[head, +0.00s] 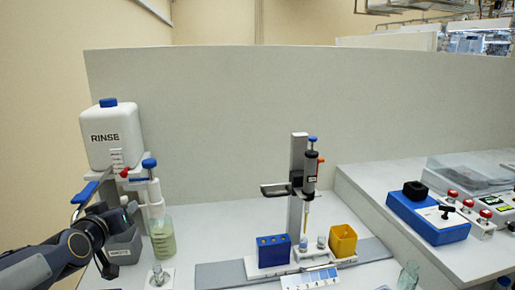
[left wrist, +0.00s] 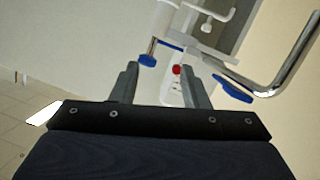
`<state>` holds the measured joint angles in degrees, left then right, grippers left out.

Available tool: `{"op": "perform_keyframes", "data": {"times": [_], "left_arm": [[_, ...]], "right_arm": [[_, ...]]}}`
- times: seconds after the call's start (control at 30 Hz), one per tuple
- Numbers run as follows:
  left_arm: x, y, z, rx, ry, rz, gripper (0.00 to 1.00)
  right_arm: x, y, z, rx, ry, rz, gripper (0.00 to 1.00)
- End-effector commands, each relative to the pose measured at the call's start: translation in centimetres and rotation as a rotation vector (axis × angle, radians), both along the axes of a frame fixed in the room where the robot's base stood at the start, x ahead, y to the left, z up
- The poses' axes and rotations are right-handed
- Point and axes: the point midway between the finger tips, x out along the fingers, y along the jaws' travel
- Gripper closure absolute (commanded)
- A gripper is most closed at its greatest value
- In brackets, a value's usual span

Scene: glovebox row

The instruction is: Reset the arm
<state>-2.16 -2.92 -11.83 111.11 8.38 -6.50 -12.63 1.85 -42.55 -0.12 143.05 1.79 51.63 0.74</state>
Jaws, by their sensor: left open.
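My left arm (head: 45,262) comes in from the lower left in the head view and ends beside the white rinse bottle stand. The fingertips are hard to make out there. In the left wrist view my left gripper (left wrist: 158,88) is open, with its two grey fingers apart and nothing between them. A blue knob (left wrist: 147,60) and a red part (left wrist: 176,70) show just past the fingertips. My right gripper is not in view.
A rinse bottle (head: 110,135) stands near my left arm, with a beaker of greenish liquid (head: 163,240) below right. A pipette stand (head: 298,180), a blue rack (head: 273,251) and a yellow bin (head: 343,241) are mid-bench. A blue device (head: 428,217) sits on the raised bench at right.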

Motion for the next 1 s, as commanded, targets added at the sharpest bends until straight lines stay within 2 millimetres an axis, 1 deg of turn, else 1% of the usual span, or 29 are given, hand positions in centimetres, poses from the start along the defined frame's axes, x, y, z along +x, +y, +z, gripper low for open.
{"op": "perform_keyframes", "data": {"times": [0.03,0.07,0.1,0.17,0.2,0.27,0.3,0.4,0.5,0.6,0.67,1.0], "left_arm": [[-3.5,-2.0,0.8,-0.05,0.071,-0.063,0.59],[-5.4,-3.2,0.3,-0.075,0.123,-0.1,0.59],[-8.0,-4.8,-0.3,-0.105,0.19,-0.149,0.59],[-11.9,-7.1,-1.4,-0.139,0.291,-0.212,0.59],[-14.4,-8.5,-2.2,-0.156,0.357,-0.248,0.59],[-18.0,-10.2,-3.5,-0.174,0.45,-0.293,0.59],[-20.3,-11.2,-4.3,-0.18,0.508,-0.318,0.59],[-24.9,-13.0,-6.2,-0.191,0.633,-0.358,0.59],[-28.0,-13.9,-7.5,-0.193,0.721,-0.378,0.59],[-29.6,-14.3,-8.3,-0.194,0.765,-0.385,0.59],[-29.9,-14.4,-8.5,-0.194,0.778,-0.387,0.59],[-29.9,-14.4,-8.6,-0.195,0.777,-0.387,0.59]], "right_arm": [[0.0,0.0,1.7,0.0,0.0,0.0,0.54],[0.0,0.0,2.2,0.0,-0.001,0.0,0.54],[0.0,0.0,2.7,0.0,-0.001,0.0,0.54],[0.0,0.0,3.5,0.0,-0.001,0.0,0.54],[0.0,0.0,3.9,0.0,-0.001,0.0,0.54],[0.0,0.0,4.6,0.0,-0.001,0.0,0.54],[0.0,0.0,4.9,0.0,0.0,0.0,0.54],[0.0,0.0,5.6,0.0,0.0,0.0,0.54],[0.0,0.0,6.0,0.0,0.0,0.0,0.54],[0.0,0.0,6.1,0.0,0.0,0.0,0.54],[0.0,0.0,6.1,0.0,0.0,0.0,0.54],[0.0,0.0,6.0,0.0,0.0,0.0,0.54]]}}
